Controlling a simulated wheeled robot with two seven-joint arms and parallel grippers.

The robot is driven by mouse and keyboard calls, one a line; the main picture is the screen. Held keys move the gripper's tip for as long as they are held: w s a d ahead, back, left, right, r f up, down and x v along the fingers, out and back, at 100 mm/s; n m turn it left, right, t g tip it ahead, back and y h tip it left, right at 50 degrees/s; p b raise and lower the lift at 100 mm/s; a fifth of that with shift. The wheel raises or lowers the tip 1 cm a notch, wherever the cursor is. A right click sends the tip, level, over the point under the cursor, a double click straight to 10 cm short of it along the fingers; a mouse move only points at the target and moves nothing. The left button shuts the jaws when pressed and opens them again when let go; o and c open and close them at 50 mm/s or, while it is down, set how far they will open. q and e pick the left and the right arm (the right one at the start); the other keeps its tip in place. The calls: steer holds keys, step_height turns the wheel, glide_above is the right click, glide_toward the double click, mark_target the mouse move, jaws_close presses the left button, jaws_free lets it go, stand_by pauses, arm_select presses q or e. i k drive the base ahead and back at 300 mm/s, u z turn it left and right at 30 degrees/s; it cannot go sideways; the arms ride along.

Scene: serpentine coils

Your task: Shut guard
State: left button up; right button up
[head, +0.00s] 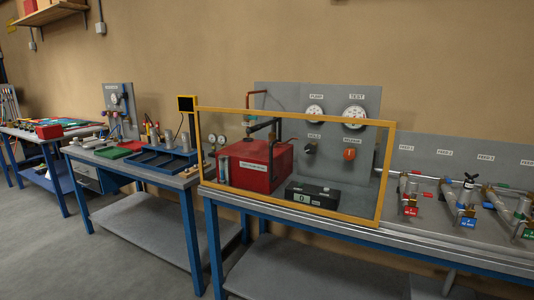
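The guard is a clear panel in a yellow frame (300,117), at the middle of the head view. It stands upright along the front of a grey-topped bench with blue legs. Its lower rail lies close to the bench's front edge. Behind the panel are a red box-shaped pump unit (258,167) and a black box with a small display (312,195). I cannot tell from this view whether the guard is fully closed or latched. Neither of my grippers is in view.
A grey gauge panel (270,98) stands behind the guard. Metal pipe fittings with coloured tags (410,190) are at the right. A blue tray (160,160) and a small black screen (187,104) are to the left. The floor (130,255) at the lower left is clear.

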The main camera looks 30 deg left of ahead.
mark_target(392, 125)
steer(key=k, duration=0.6)
steer(key=u, duration=0.95)
steer(key=i, duration=1.65)
steer(key=z, duration=1)
